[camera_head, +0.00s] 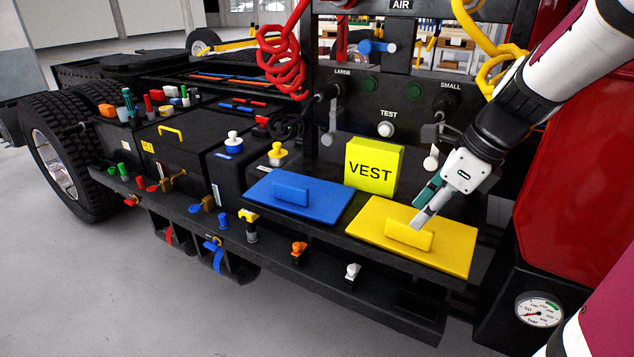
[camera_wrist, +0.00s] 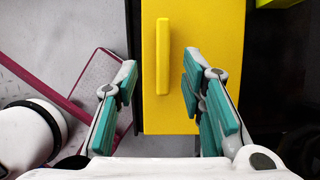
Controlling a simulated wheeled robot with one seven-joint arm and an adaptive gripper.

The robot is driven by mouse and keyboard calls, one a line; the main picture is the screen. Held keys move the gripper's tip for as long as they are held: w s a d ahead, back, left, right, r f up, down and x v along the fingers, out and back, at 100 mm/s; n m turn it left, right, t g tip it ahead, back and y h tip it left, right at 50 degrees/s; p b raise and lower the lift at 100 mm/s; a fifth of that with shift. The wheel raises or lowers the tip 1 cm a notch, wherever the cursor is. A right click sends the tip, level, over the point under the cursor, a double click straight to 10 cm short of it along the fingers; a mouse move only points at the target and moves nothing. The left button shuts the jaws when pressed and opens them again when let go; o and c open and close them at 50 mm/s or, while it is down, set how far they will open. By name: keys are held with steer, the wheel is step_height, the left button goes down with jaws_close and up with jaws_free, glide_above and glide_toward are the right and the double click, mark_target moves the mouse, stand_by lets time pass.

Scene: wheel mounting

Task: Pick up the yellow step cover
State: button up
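The yellow step cover (camera_head: 455,248) lies flat on the dark step at the right, with a raised block handle (camera_head: 409,234) on top. In the wrist view the yellow cover (camera_wrist: 215,25) fills the upper middle, and its upright handle (camera_wrist: 163,56) stands there clear of the fingers. My gripper (camera_head: 423,203) is over the cover, close to the handle, pointing down and left. In the wrist view my gripper (camera_wrist: 157,82) is open, with one finger on each side of the handle's line. Nothing is held. Whether a fingertip touches the cover cannot be told.
A blue step cover (camera_head: 325,208) with a similar handle lies left of the yellow one. A yellow VEST box (camera_head: 373,166) stands behind them. Small knobs (camera_head: 352,271) line the front ledge. A pressure gauge (camera_head: 539,309) and red bodywork (camera_head: 570,170) are at the right.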

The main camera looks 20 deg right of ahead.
steer(key=shift+d+b+x, duration=0.2)
steer(key=shift+b+x, duration=0.2)
steer(key=shift+x, duration=2.55)
steer(key=shift+c, duration=0.3)
jaws_close()
